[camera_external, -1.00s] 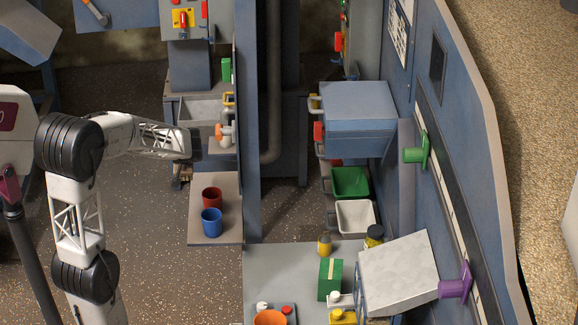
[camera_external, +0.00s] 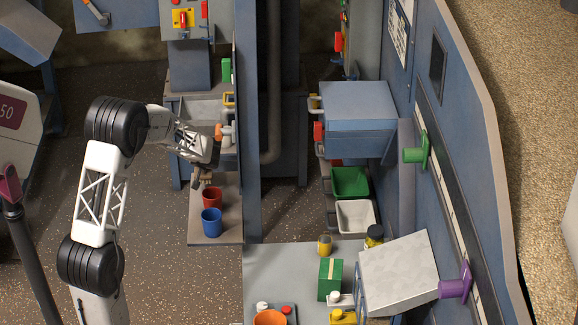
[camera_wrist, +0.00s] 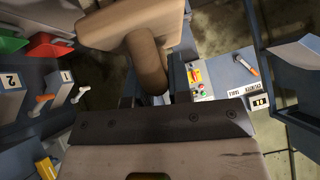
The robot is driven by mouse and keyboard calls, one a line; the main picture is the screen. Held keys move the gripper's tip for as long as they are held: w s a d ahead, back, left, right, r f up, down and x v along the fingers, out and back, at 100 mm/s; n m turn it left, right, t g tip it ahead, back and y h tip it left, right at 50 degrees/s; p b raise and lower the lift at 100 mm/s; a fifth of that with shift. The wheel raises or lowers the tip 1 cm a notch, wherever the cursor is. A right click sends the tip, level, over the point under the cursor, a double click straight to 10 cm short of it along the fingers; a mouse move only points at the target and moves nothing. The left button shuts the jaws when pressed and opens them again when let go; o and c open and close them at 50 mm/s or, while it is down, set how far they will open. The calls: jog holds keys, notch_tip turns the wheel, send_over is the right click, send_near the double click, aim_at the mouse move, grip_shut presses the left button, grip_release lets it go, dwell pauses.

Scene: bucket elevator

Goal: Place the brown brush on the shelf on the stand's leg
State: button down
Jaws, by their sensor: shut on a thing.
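The brown brush (camera_wrist: 147,62) fills the upper middle of the wrist view, its rounded handle between my fingers and its wide block beyond. My gripper (camera_wrist: 155,98) is shut on the handle. In the external view my gripper (camera_external: 203,181) hangs just above the back of the small grey-brown shelf (camera_external: 222,237), behind the red cup. The brush is mostly hidden there by my wrist and hard to make out. The shelf is fixed beside the blue upright leg (camera_external: 251,130) of the stand.
A red cup (camera_external: 212,197) and a blue cup (camera_external: 211,222) stand on the shelf, taking its middle. Its front left corner is bare. An orange-capped handle (camera_external: 219,132) is close to my wrist. A grey table (camera_external: 285,262) with several items lies to the front right.

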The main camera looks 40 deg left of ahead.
aim_at(205, 174)
jog(key=shift+f, duration=0.15)
jog(key=shift+f, duration=1.4)
jog(key=shift+f, duration=0.55)
jog(key=c, duration=1.1)
grip_release()
jog(key=shift+o, duration=0.2)
jog(key=shift+r, duration=0.15)
jog(key=shift+d+r, duration=0.15)
jog(key=shift+r, duration=0.4)
jog(key=v, duration=0.5)
jog(key=s+d, duration=0.6)
jog(key=d, duration=0.3)
jog(key=shift+s+d, duration=0.3)
jog(key=shift+s, duration=0.05)
